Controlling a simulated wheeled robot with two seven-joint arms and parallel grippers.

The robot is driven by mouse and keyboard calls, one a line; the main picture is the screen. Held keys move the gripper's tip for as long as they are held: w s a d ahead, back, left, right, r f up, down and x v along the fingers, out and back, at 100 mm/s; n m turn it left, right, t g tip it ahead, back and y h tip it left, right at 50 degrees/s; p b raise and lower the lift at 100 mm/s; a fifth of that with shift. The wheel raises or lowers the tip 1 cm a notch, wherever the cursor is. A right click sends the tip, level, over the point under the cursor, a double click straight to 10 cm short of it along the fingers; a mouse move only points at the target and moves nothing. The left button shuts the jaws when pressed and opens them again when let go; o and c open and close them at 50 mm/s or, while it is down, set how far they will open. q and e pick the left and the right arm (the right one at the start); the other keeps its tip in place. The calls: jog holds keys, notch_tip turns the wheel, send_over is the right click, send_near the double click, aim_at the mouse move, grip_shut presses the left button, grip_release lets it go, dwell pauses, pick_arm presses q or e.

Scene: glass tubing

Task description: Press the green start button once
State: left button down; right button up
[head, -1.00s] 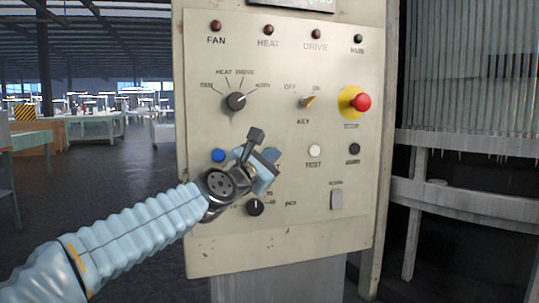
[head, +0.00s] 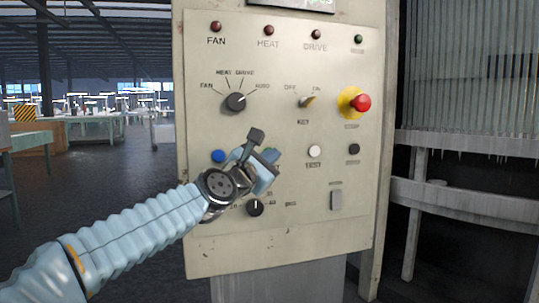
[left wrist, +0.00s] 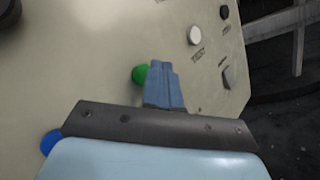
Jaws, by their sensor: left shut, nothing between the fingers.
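The green start button (left wrist: 139,75) is on the control panel. In the left wrist view it shows just left of my left gripper's fingertips (left wrist: 162,66), partly covered by them. In the head view the gripper (head: 268,162) hides most or all of the button. The blue fingers are shut together with nothing between them and point at the panel. I cannot tell whether they touch the button or the panel. My right gripper is in neither view.
The panel (head: 220,255) also has a blue button (head: 218,156), a white test button (head: 314,151), a black button (head: 354,149), a red stop knob (head: 362,102) on yellow, a key switch (head: 307,101) and dials. A metal frame (head: 450,195) stands to the right.

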pick_arm(q)
jog(key=shift+w, duration=0.1)
dwell(0.6)
jog(key=shift+w+a, duration=0.15)
jog(key=shift+w, duration=0.15)
jog(key=shift+w+a, duration=0.15)
jog(key=shift+w, duration=0.25)
dwell(0.5)
jog(key=shift+s, duration=0.15)
jog(key=shift+s+d, duration=0.25)
jog(key=shift+s, duration=0.35)
jog(key=s, duration=0.1)
jog(key=s+d, duration=0.1)
jog(key=s, duration=0.1)
jog(key=s+p, duration=0.1)
jog(key=shift+s+d, duration=0.3)
jog(key=shift+s, duration=0.1)
dwell(0.6)
